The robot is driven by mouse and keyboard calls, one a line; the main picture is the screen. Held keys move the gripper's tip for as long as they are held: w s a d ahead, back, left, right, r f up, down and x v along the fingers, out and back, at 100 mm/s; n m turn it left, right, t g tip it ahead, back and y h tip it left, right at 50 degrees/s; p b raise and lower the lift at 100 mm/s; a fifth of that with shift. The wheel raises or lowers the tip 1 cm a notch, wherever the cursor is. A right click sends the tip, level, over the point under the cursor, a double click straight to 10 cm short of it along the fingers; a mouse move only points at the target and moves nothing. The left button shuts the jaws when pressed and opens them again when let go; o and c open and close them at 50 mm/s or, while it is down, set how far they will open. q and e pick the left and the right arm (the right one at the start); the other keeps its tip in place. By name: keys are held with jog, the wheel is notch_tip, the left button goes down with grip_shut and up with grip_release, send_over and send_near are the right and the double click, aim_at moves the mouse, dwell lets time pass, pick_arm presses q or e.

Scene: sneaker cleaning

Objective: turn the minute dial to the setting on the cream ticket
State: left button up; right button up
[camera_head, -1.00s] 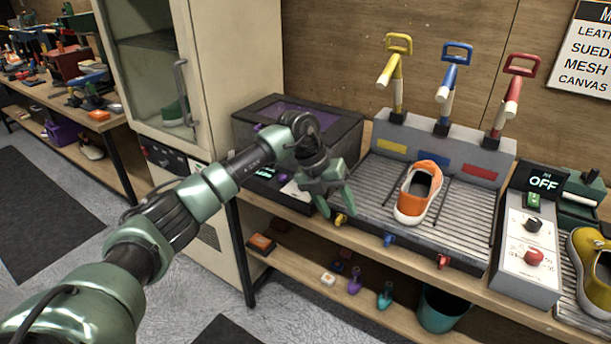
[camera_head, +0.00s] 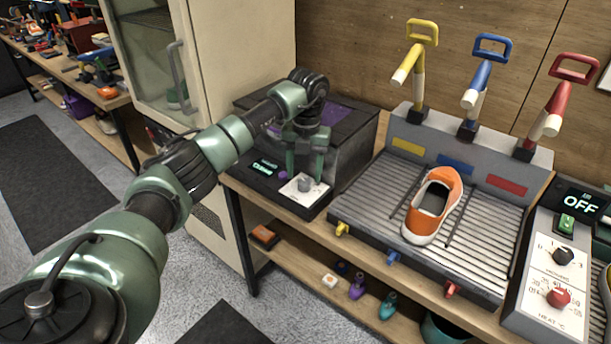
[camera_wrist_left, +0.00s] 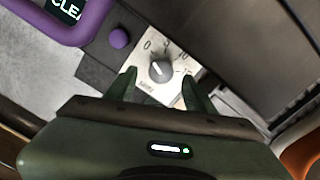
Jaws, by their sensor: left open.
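The minute dial is a grey knob (camera_head: 304,184) on a white plate (camera_head: 297,193) at the front of a dark machine with a purple-tinted lid. It also shows in the left wrist view (camera_wrist_left: 160,71), with numbers around it and its pointer aimed to the upper left. My left gripper (camera_head: 305,176) hangs over the dial. In the left wrist view its two fingertips (camera_wrist_left: 158,84) stand apart on either side of the knob, with nothing held. I cannot tell whether they touch it. No cream ticket is distinguishable. My right gripper is not in view.
A purple button (camera_wrist_left: 119,37) and a purple handle (camera_wrist_left: 88,25) are near the dial. A ridged tray (camera_head: 390,205) with an orange shoe (camera_head: 433,206) stands to the right, then a control box (camera_head: 553,280) reading OFF. A cream cabinet (camera_head: 240,50) stands behind on the left.

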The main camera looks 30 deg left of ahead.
aim_at(305, 181)
pick_arm(q)
notch_tip(305, 181, down, 3)
jog(key=shift+w+r, duration=0.1)
jog(key=shift+w, duration=0.05)
grip_shut()
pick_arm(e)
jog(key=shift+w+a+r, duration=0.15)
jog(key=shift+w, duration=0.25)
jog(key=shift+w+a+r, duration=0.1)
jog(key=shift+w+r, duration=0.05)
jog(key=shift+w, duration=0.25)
pick_arm(q)
jog(key=shift+m, duration=0.3)
jog(key=m, duration=0.4)
jog(key=shift+m+b, duration=0.4)
jog(key=shift+m, duration=1.7)
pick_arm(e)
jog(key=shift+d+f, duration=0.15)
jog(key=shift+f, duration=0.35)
